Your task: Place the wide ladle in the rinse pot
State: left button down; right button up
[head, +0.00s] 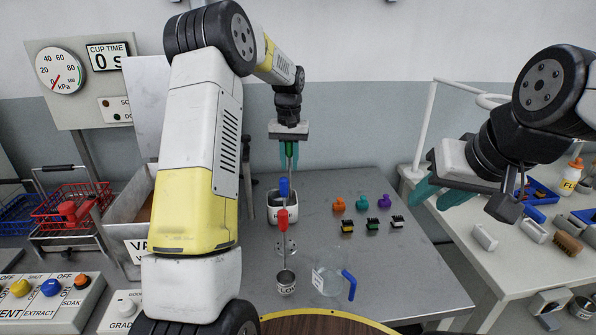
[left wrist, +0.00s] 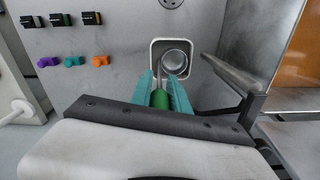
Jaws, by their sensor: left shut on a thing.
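My left gripper (head: 289,152) is shut on the green handle (left wrist: 160,98) of a ladle, held upright. In the left wrist view the ladle's round metal bowl (left wrist: 175,60) lines up with the opening of a white, rounded-square pot (left wrist: 155,46). I cannot tell whether the bowl is above the pot or inside it. In the head view the white pot (head: 273,210) stands on the steel table, partly hidden by a blue handle (head: 284,187). My right gripper (head: 441,195) is open and empty, above the right-hand table.
Several coloured connectors (head: 371,224) lie right of the pot.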

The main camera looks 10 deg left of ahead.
pick_arm(q)
jog(key=shift+f, duration=1.9)
jog(key=c, duration=1.3)
grip_release()
jog(key=shift+f, duration=0.1)
jog(key=shift+o, duration=0.2)
